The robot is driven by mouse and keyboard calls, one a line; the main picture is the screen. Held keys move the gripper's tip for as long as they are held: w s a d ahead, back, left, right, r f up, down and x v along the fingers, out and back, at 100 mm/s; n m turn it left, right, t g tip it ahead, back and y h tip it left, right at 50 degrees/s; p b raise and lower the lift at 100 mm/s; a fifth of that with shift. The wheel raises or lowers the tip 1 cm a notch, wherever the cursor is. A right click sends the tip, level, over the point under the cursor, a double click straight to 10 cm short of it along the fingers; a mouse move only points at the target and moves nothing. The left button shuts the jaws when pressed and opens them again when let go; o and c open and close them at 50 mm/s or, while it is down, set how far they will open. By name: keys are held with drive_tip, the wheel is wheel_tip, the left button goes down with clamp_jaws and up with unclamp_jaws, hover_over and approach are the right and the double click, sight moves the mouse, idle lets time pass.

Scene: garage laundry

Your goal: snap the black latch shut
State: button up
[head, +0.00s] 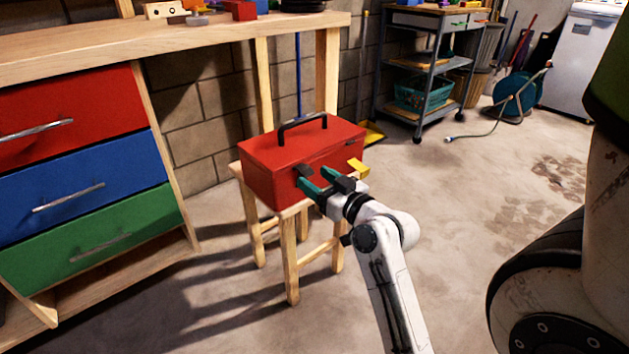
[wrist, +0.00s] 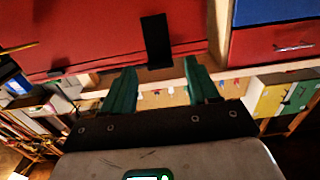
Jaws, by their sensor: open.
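A red toolbox (head: 270,155) with a black top handle stands on a wooden stool, its lid down. The black latch (head: 305,170) sticks out from its front face, left of a yellow latch (head: 357,165) that also juts out. In the wrist view the black latch (wrist: 157,42) is a dark flap against the red toolbox (wrist: 95,35). My gripper (head: 319,179) is open and empty at the toolbox front, close to the black latch. In the wrist view the latch end lies between and just beyond the green fingertips (wrist: 160,72); contact cannot be told.
The stool (head: 290,255) stands on open concrete floor. A workbench with red, blue and green drawers (head: 85,195) is at left. A grey shelf cart (head: 430,65) stands at the back, with a hose (head: 500,128) to its right. Floor at right of the stool is clear.

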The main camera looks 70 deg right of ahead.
sight(305, 169)
drive_tip(key=shift+w+d, duration=0.35)
drive_tip(key=shift+w, duration=0.3)
drive_tip(key=c, duration=1.1)
drive_tip(key=shift+o, duration=0.2)
drive_tip(key=r+p, duration=0.1)
drive_tip(key=p, duration=0.2)
drive_tip(key=shift+w+d+y, duration=0.1)
drive_tip(key=shift+w+y, duration=0.05)
drive_tip(key=shift+y, duration=0.25)
drive_tip(key=g+p, duration=0.1)
drive_tip(key=p, duration=0.2)
drive_tip(key=g+p, duration=0.1)
drive_tip(key=p, duration=0.1)
drive_tip(key=shift+w+d+r+y+p, duration=0.2)
drive_tip(key=shift+w+r+y+p, duration=0.1)
drive_tip(key=shift+w+r+p, duration=0.1)
drive_tip(key=shift+d+p, duration=0.1)
drive_tip(key=shift+p, duration=0.7)
drive_tip(key=shift+w+f+g+y, duration=0.1)
drive_tip(key=shift+f+g+y, duration=0.1)
drive_tip(key=shift+g+y, duration=0.1)
